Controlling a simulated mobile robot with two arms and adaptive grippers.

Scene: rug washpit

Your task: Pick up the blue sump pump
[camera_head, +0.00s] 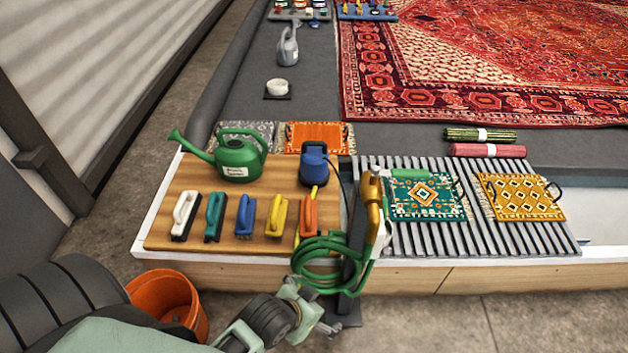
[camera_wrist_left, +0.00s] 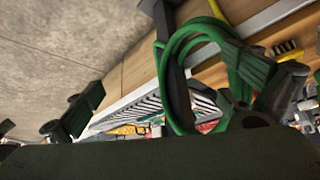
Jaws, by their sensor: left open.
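The blue sump pump (camera_head: 314,162) stands at the back right of the wooden board (camera_head: 180,230) in the head view, with a yellow part at its front and a dark cord at its right. I cannot make it out in the left wrist view. My left gripper (camera_head: 318,312) is open and appears empty in front of the bench edge, well nearer than the pump, by the green hose coil (camera_head: 325,262). Its two fingers also show in the wrist view (camera_wrist_left: 168,100), the coil near the right finger. My right gripper is not in view.
A green watering can (camera_head: 238,158) stands left of the pump, several handled brushes (camera_head: 245,215) in front. A dark post with the hose and a gold nozzle (camera_head: 374,205) rises at the front right. An orange bucket (camera_head: 165,300) is on the floor.

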